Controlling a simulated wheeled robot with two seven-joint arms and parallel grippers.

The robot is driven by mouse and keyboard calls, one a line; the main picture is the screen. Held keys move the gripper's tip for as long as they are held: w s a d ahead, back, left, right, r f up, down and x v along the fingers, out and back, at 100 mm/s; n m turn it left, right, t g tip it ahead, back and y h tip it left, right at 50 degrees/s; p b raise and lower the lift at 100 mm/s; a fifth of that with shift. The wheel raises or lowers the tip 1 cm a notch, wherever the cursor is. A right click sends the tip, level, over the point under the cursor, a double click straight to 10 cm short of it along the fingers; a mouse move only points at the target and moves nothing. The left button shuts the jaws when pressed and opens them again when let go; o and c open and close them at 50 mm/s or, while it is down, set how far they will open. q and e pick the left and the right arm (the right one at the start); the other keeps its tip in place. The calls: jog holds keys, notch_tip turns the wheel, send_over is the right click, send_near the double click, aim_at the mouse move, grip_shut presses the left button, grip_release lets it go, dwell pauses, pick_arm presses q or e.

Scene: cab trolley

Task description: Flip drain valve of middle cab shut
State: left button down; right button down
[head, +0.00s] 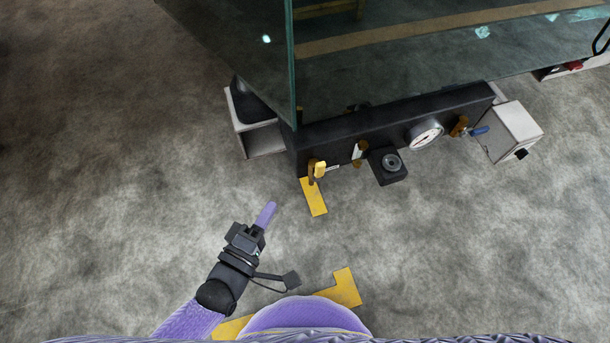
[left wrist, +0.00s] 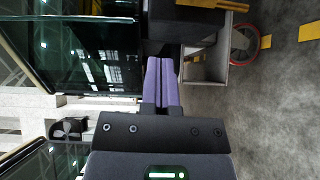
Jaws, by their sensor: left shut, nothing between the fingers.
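The cab (head: 400,75) has large dark glass panes and a dark bar (head: 330,138) along its lower front edge. On the bar sit a valve with a yellow handle (head: 319,170), a brass fitting with a pale handle (head: 359,150) and, at the right end, a brass valve with a blue handle (head: 479,131). I cannot tell which one is the drain valve. My left gripper (head: 267,213) is shut and empty, below and left of the yellow handle and apart from it. Its purple fingers also show in the left wrist view (left wrist: 161,82), pressed together. My right gripper is not in view.
A round white gauge (head: 425,135) and a black block (head: 387,165) sit on the bar. A white box (head: 515,131) is at its right end, and a pale open bracket (head: 262,140) at its left. Yellow floor marks (head: 314,197) lie below. The grey floor at left is clear.

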aim_at(319, 173)
pick_arm(q)
jog(key=w+d+b, duration=0.3)
jog(key=w+d, duration=0.3)
jog(key=w, duration=0.1)
jog(key=shift+w+d+f+b, duration=0.15)
jog(key=shift+d+f+b, duration=0.05)
jog(key=shift+d+b, duration=0.2)
